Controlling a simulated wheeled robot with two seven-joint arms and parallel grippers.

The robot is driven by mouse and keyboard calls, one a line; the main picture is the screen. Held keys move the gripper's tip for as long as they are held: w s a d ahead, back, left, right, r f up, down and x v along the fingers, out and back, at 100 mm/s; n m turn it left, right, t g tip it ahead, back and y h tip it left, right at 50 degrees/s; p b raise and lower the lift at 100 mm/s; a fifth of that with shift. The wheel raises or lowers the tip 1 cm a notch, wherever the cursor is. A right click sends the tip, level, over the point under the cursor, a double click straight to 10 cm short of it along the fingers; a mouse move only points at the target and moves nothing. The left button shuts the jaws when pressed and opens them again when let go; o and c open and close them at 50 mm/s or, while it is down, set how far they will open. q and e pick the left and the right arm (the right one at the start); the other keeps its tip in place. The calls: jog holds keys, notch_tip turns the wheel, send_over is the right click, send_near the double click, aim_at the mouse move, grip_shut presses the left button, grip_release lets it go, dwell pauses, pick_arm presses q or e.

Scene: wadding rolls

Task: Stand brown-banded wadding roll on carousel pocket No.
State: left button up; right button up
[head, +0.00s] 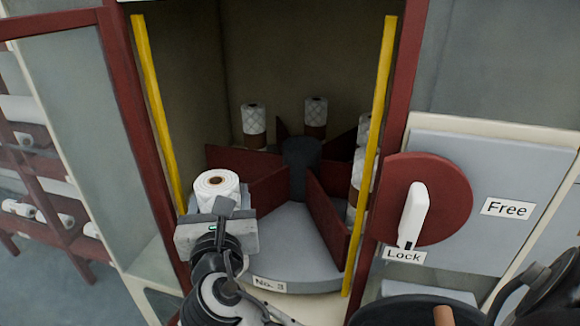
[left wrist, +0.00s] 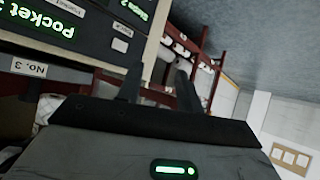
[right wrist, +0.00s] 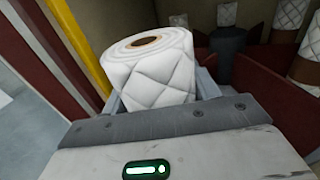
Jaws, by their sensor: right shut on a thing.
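A white quilted wadding roll (head: 217,190) is upright in my right gripper (head: 217,212), at the left front of the carousel. In the right wrist view the roll (right wrist: 155,72) sits between the jaws, with a brown core on top. Its lower part is hidden, so I cannot see a brown band or tell whether it touches the floor. The carousel (head: 290,240) has red dividers and a front pocket labelled No. 3 (head: 268,284). My left gripper (left wrist: 158,80) has its fingers apart and nothing between them in the left wrist view.
Brown-banded rolls (head: 254,125) stand in the rear and right pockets. Yellow strips (head: 160,110) flank the opening. A red disc (head: 445,200) with a white handle (head: 413,215) points down to Lock. A dark display (left wrist: 75,35) reads Pocket 3. Shelves with rolls stand left.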

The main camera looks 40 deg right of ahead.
pick_arm(q)
jog(key=b, duration=0.3)
jog(key=f+t+b, duration=0.1)
jog(key=b, duration=0.2)
jog(key=shift+w+d+f+n+h, duration=0.3)
jog(key=shift+w, duration=0.05)
pick_arm(e)
jog(key=w+d+f+m+g+h, duration=0.2)
jog(key=d+m+g+h, duration=0.5)
jog(key=d, duration=0.7)
jog(key=shift+d+f+g+h, duration=0.2)
jog(key=shift+f+g+h, duration=0.4)
jog(key=shift+g, duration=0.1)
pick_arm(q)
jog(key=shift+f, duration=0.1)
pick_arm(e)
jog(key=o, duration=1.3)
